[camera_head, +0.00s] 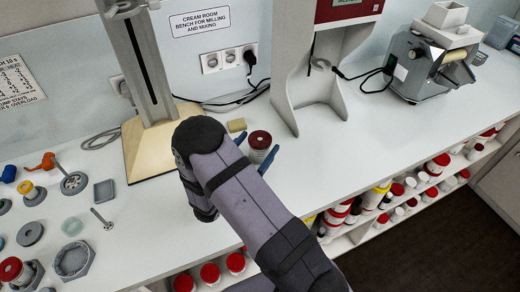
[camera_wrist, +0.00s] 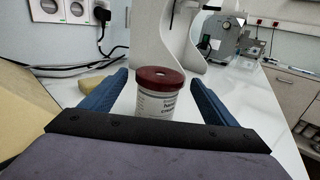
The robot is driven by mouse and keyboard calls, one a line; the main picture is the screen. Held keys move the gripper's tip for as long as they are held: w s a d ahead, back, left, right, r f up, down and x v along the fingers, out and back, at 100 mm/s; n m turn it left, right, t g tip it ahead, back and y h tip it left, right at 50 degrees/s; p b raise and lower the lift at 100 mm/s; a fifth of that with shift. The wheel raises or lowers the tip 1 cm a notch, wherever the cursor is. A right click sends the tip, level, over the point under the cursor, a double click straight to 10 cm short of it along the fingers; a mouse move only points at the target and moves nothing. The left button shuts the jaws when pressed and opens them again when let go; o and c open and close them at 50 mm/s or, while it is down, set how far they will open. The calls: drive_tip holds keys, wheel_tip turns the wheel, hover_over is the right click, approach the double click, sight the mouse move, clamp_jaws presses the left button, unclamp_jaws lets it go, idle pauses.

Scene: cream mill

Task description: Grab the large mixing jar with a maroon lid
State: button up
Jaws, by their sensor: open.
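The mixing jar (camera_head: 260,142) with a maroon lid stands upright on the white bench, just beyond the end of my arm. In the wrist view the jar (camera_wrist: 157,97) shows its white labelled body and its maroon lid with a small pale hole on top. My gripper (camera_wrist: 160,88) is open, with one blue finger on each side of the jar and a visible gap to each. In the head view my gripper (camera_head: 257,150) is partly hidden behind my arm. The jar's lower part is hidden by my gripper body in the wrist view.
A stand with a wooden base (camera_head: 150,158) is left of the jar, and a small yellowish block (camera_head: 236,125) lies behind it. A grey and red mixer stand (camera_head: 310,95) is behind right. Loose parts cover the bench's left.

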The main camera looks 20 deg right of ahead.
sight(265, 134)
drive_tip(key=shift+w+d, duration=0.4)
drive_tip(key=shift+d, duration=0.15)
drive_tip(key=shift+w+d+r+p, duration=0.25)
drive_tip(key=shift+d+p, duration=0.1)
drive_tip(key=shift+p, duration=0.25)
drive_tip(key=p+x, duration=0.2)
drive_tip(key=x, duration=0.1)
drive_tip(key=shift+w+d+f, duration=0.1)
drive_tip(key=shift+w+d, duration=0.3)
drive_tip(key=shift+d, duration=0.15)
drive_tip(key=c, duration=1.2)
drive_tip(key=shift+c, duration=0.2)
